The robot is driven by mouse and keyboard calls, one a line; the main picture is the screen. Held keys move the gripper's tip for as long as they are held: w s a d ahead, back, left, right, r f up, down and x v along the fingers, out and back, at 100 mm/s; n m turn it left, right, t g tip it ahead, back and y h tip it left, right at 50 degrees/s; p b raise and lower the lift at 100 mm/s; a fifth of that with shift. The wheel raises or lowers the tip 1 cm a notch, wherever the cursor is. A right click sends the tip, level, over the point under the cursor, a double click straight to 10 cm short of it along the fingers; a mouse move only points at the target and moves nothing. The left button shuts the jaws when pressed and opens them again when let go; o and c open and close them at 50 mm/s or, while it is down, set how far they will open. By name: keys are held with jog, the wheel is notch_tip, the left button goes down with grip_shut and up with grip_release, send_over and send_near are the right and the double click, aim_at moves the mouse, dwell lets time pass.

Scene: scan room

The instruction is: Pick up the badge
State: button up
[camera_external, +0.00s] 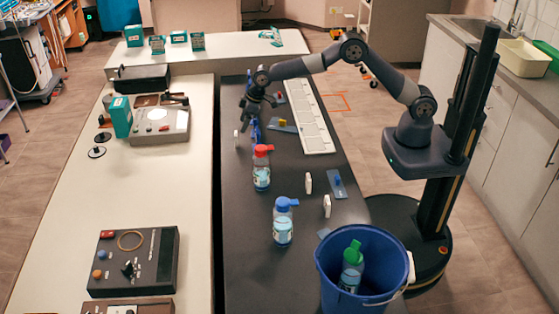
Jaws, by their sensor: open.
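My gripper (257,106) is above the far left part of the dark counter (245,270), pointing down, with its jaws open. No held thing is visible. Small blue things (254,131) stand just below and in front of it; whether they touch it, I cannot tell. A flat grey-blue piece with a yellow clip (283,125) lies to its right, and a similar piece with a blue clip (337,184) lies nearer the camera. Small white upright pieces stand at the left edge (237,138) and nearer the front (308,183). Which of these is the badge is too small to tell.
A red-capped bottle (262,172) and a blue-capped bottle (282,226) stand on the dark counter. A blue bucket (388,262) holding a green-capped bottle (351,268) is at the front. A white compartmented strip (309,118) lies at right. Control boxes (134,262) sit on the pale counter.

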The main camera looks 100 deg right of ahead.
aim_at(236, 138)
jog(key=shift+p+x, duration=1)
jog(key=shift+x, duration=3.4)
jog(key=shift+w, duration=0.15)
jog(key=shift+c, duration=0.2)
jog(key=c, duration=1)
